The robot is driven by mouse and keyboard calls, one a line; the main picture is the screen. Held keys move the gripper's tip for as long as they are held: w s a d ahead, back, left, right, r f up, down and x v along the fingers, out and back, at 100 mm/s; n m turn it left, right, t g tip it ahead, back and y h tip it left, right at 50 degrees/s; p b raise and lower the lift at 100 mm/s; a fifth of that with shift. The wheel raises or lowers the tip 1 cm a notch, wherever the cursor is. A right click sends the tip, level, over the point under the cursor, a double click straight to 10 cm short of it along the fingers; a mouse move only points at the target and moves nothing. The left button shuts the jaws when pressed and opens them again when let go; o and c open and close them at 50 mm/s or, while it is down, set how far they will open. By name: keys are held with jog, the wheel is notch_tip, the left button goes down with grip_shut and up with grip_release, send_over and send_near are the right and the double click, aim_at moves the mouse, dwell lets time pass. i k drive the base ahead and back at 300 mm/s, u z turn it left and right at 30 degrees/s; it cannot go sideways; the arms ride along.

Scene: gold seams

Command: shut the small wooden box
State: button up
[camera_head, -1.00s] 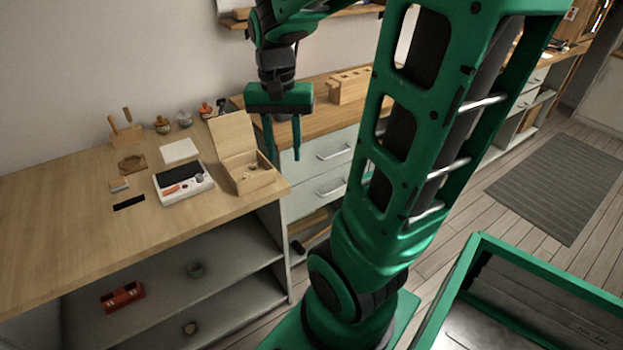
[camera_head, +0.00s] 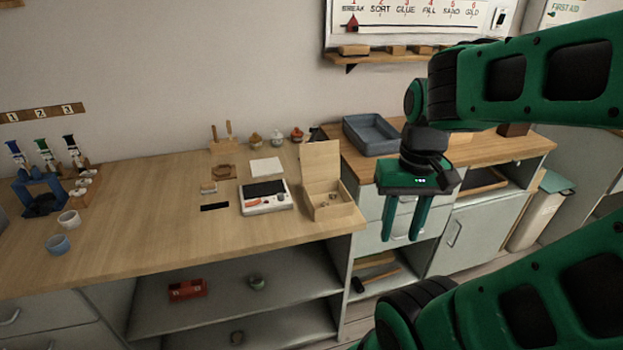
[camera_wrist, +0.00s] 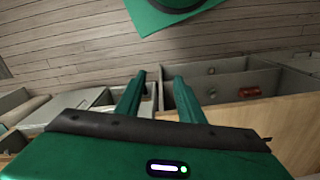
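The small wooden box (camera_head: 328,212) stands near the right front corner of the wooden workbench, in the head view. Its lid (camera_head: 321,164) is up, standing open at the back, and a few small items lie inside. My gripper (camera_head: 402,238) hangs to the right of the box, apart from it, over the gap in front of the drawers. Its two fingers point down, spread apart with nothing between them. In the wrist view my gripper (camera_wrist: 160,85) is also open and empty. The box cannot be made out in the wrist view.
A white tray with a dark pad (camera_head: 264,208) sits just left of the box. A white sheet (camera_head: 266,166) and small pots (camera_head: 277,137) lie behind. A blue bin (camera_head: 370,146) stands on the right counter.

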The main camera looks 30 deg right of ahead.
aim_at(321, 161)
jog(key=u, duration=1.2)
jog(key=i, duration=1.05)
jog(key=z, duration=1.3)
